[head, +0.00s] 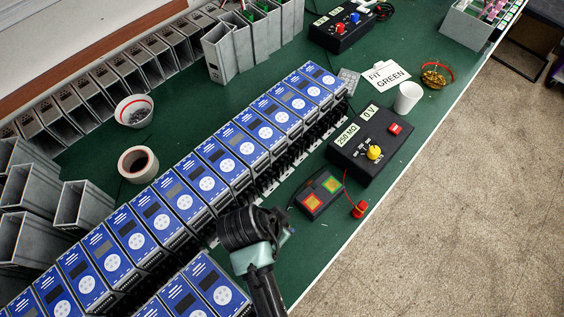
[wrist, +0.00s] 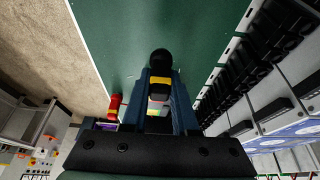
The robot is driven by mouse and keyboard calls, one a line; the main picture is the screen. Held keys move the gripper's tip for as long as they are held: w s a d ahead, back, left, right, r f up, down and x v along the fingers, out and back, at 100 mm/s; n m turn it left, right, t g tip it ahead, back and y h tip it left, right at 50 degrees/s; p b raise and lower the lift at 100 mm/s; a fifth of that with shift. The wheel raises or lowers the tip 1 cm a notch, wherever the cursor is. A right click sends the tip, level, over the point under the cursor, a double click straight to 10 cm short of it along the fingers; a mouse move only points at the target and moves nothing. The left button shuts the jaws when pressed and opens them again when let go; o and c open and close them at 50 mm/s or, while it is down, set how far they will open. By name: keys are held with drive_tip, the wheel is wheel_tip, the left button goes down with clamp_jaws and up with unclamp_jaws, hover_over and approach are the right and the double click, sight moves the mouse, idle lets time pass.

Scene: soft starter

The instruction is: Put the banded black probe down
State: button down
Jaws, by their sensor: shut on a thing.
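My gripper (wrist: 160,104) is shut on the banded black probe (wrist: 160,60). In the wrist view the probe's rounded black end sticks out beyond the two dark blue fingers, with a yellow band (wrist: 160,80) between them. The green bench top (wrist: 130,30) lies behind it; I cannot tell whether the probe touches it. In the head view my gripper (head: 254,232) is over the bench, beside the front of the row of blue units. Its fingertips and the probe are hidden there by my wrist.
A red probe (head: 359,209) lies near the bench's front edge, beside a black tester (head: 319,193) with lit squares. A black box with a yellow knob (head: 374,152) stands behind. Blue-faced units (head: 185,203) form a long row. Bare green bench (head: 308,250) lies right of my gripper.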

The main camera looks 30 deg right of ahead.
drive_tip(key=shift+f, duration=1.8)
drive_tip(key=shift+f, duration=0.1)
drive_tip(key=shift+f, duration=0.1)
drive_tip(key=c, duration=0.7)
unclamp_jaws()
